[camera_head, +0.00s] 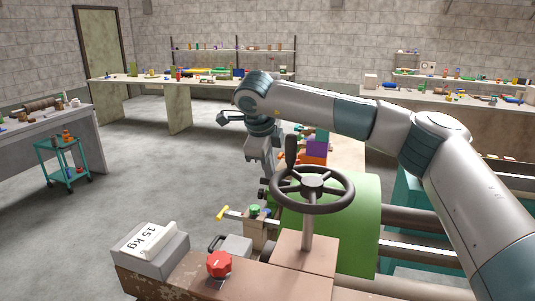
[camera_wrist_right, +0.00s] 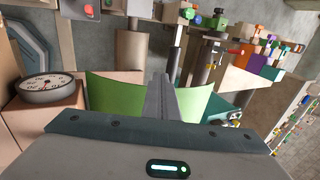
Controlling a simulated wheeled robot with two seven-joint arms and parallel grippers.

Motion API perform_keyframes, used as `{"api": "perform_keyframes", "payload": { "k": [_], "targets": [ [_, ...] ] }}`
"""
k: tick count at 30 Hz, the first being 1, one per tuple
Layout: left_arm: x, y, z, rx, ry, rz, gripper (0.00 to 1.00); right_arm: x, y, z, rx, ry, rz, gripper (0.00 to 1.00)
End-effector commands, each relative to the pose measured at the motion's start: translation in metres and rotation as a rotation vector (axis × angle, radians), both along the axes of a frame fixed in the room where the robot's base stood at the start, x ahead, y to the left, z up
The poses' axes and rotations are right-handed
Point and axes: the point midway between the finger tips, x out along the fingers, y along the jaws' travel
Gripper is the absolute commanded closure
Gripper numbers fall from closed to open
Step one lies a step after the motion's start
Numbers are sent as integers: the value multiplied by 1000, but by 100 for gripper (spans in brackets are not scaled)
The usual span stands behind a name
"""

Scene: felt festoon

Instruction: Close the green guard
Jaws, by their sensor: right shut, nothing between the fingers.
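The green guard (camera_head: 357,226) is a curved green cover behind and right of the dark handwheel in the head view. The wheel hides part of it. In the right wrist view the guard (camera_wrist_right: 112,92) shows on both sides of my fingers, which hide its middle. I cannot tell from these frames how far open it stands. My right gripper (camera_head: 268,178) points down at the guard's left far side, its fingers together and empty. In the right wrist view the shut fingers (camera_wrist_right: 161,90) stand in front of the guard; whether they touch it is unclear. My left gripper is not in view.
The handwheel (camera_head: 312,190) with its upright dark handle (camera_head: 291,150) stands close to my right gripper. A red knob (camera_head: 219,264) and a 15 kg weight (camera_head: 150,245) are nearer. Metal rods (camera_head: 420,220) run right of the guard. Open floor lies left.

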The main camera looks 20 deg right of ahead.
Motion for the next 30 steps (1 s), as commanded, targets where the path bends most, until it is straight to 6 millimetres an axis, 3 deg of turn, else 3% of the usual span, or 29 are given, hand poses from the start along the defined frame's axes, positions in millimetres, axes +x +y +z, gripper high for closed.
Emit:
{"api": "perform_keyframes", "payload": {
  "k": [4,12,30],
  "targets": [
    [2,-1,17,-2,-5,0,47,11,-9,-16,0,3,-3,100],
    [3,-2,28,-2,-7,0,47,26,-18,-35,0,1,-1,100],
    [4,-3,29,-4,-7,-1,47,29,-20,-41,7,10,-1,100]
  ]
}}
